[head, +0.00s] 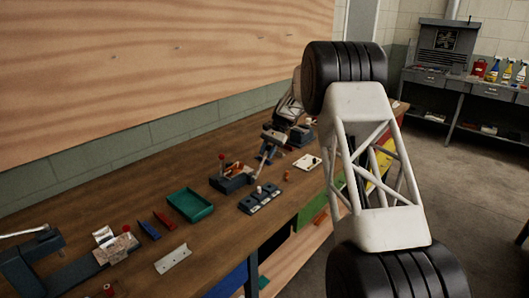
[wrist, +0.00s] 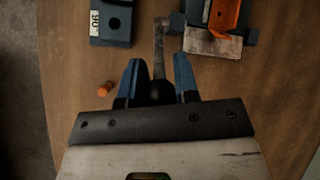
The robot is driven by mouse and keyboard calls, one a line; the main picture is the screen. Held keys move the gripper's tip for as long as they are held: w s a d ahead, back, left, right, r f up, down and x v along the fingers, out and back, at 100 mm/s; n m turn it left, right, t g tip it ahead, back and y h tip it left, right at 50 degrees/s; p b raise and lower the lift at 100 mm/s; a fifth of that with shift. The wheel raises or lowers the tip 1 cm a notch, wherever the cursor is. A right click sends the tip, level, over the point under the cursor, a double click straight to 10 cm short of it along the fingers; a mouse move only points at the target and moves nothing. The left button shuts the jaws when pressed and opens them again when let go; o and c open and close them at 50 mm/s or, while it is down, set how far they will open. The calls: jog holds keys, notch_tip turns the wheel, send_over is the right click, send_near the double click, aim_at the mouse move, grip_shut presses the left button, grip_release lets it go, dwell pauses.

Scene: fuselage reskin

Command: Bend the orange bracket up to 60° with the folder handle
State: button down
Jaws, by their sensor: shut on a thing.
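The orange bracket (wrist: 226,14) lies in the blue-grey folder (wrist: 250,37) at the upper right of the wrist view, cut by the top edge. In the head view the folder (head: 230,184) stands on the bench with the bracket (head: 236,170) in it, too small to read its bend angle. The folder handle (wrist: 158,42) is a grey rod running down beside the folder to a dark end. My gripper (wrist: 159,72) has its blue fingers on either side of that end and is shut on it. In the head view my gripper (head: 267,152) is just right of the folder.
A dark block marked 90 (wrist: 110,24) lies left of the handle. A small orange cylinder (wrist: 104,90) lies on the bench left of my fingers. A green tray (head: 190,205), blue and red pieces and a white card (head: 307,162) are also on the bench.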

jog(key=shift+w+d+f, duration=0.25)
jog(key=shift+d+f, duration=0.05)
jog(key=shift+f, duration=0.05)
dwell(0.3)
jog(key=c, duration=0.9)
grip_release()
jog(key=shift+v, duration=3.9)
jog(key=shift+s, duration=0.1)
